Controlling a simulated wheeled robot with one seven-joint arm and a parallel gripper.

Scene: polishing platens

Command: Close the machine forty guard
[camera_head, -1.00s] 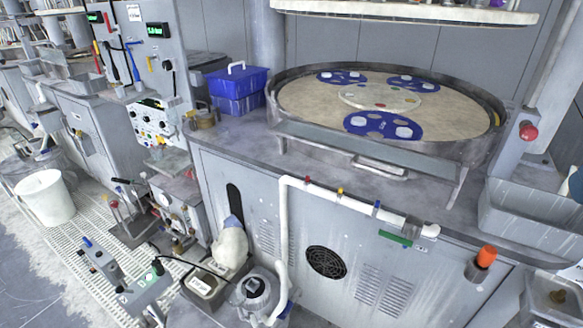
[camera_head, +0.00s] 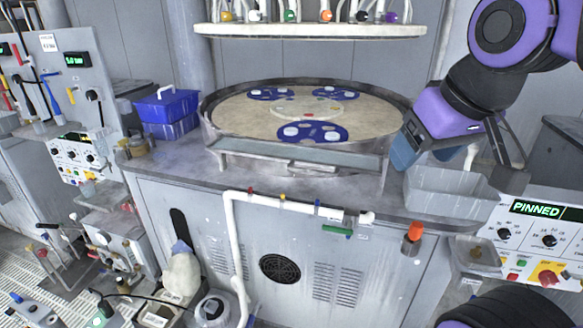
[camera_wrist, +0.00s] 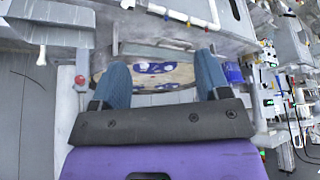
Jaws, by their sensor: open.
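The round platen machine (camera_head: 225,117) stands on the grey bench, with blue carriers (camera_head: 312,132) on its tan surface. A grey guard panel (camera_head: 270,150) runs along its front, low and sloped, with a bar handle (camera_head: 312,168) below it. I see no number on it. My gripper (camera_head: 402,152) is at the right of the platen, apart from the handle. In the wrist view my gripper (camera_wrist: 161,60) has its two blue fingers wide apart with nothing held; the guard panel (camera_wrist: 165,52) and part of the platen show between them.
A grey bin (camera_head: 450,190) sits on the bench beneath my arm. A panel at right reads "PINNED" (camera_head: 537,209). A white pipe (camera_head: 285,204) runs along the cabinet front. A blue box (camera_head: 167,108) is at left; a shelf of bottles (camera_head: 310,30) hangs above.

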